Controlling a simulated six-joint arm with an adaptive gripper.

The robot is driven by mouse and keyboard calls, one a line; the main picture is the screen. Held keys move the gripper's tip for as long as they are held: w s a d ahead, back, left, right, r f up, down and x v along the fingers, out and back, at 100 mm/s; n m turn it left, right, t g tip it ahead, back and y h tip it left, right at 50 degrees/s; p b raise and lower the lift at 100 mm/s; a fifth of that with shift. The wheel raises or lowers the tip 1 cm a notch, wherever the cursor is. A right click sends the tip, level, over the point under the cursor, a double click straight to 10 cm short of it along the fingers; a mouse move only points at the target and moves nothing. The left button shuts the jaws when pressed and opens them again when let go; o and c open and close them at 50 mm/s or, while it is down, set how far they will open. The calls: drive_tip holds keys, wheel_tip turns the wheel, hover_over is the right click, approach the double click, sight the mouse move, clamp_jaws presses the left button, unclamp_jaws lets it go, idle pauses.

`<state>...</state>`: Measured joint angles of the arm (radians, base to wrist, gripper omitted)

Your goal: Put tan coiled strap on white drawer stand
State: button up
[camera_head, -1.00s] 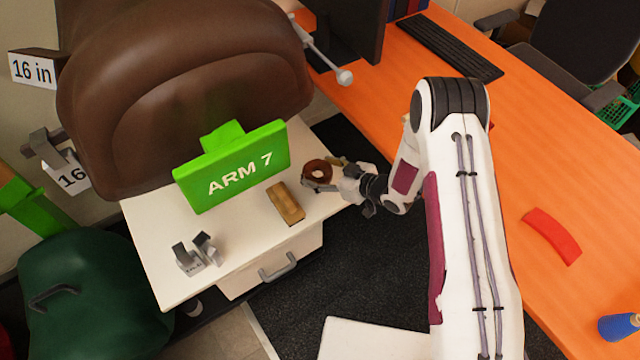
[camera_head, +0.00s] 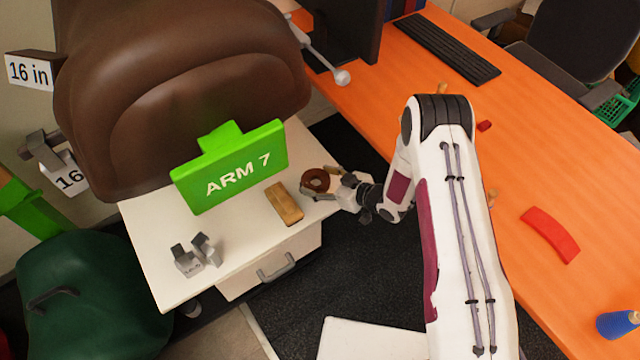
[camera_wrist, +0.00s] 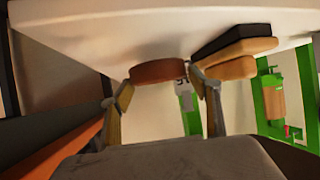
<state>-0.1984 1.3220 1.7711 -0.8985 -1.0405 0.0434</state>
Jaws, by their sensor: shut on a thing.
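The tan coiled strap (camera_head: 315,181) shows as a brown ring at the right end of the white drawer stand's top (camera_head: 236,249). My gripper (camera_head: 322,190) reaches in from the right and is shut on the strap. In the wrist view the strap (camera_wrist: 158,72) sits between the two fingertips, close against the white top (camera_wrist: 90,35). I cannot tell whether it rests on that top or is just above it.
A wooden-backed brush (camera_head: 284,203) lies left of the strap. A green ARM 7 sign (camera_head: 230,172), a brown saddle (camera_head: 185,80) and a grey metal fitting (camera_head: 196,256) are also at the stand. The orange desk (camera_head: 540,180) is to the right. The stand's front middle is clear.

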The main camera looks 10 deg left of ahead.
drive_tip(key=shift+f, duration=0.95)
drive_tip(key=shift+f, duration=0.15)
drive_tip(key=o, duration=1.3)
drive_tip(key=shift+v, duration=6.1)
